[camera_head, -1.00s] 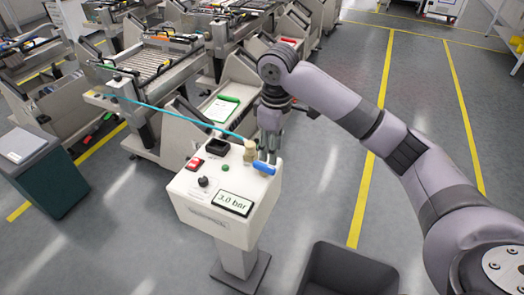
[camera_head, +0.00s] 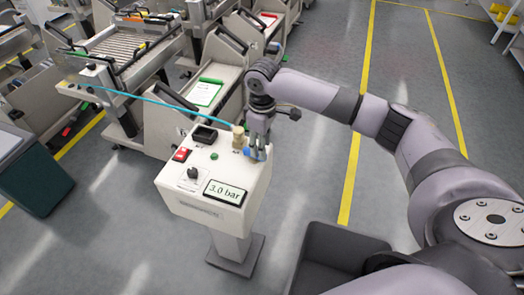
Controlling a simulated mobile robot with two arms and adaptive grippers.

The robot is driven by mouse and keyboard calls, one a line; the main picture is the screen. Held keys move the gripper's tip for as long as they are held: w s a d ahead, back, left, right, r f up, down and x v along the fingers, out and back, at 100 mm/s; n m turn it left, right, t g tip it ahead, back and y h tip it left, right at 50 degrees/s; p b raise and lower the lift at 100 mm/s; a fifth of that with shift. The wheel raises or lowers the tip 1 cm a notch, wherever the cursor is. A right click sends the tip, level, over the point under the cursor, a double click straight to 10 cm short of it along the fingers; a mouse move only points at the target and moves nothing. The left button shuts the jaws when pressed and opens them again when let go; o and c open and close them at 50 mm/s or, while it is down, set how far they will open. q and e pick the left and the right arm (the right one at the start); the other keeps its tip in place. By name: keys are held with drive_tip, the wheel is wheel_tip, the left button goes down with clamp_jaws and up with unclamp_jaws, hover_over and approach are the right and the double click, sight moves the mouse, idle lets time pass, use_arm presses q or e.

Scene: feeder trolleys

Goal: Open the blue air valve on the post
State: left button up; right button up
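The blue valve handle (camera_head: 247,152) sits at the back right corner of the top of the pale control box, beside a brass-coloured fitting (camera_head: 239,138). Only parts of the handle show, as the fingers of my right gripper cover the rest. My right gripper (camera_head: 258,152) points down from above, with its fingertips at the handle. I cannot tell whether they are closed on it or only around it. The display (camera_head: 225,193) on the box reads 3.0 bar. My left gripper is not in view.
The box stands on a post (camera_head: 231,246) and also carries a red switch (camera_head: 182,154), a black knob and a green button (camera_head: 214,156). A light blue hose (camera_head: 150,98) runs left from the fitting. Feeder trolleys stand behind; a dark bin (camera_head: 330,258) stands front right.

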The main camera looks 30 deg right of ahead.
wheel_tip(320, 180, down, 3)
drive_tip(key=shift+r, duration=0.2)
drive_tip(key=shift+w+f, duration=0.1)
drive_tip(key=shift+f, duration=0.4)
drive_tip(key=c, duration=0.6)
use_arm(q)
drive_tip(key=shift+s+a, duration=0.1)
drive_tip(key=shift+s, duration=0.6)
use_arm(e)
clamp_jaws()
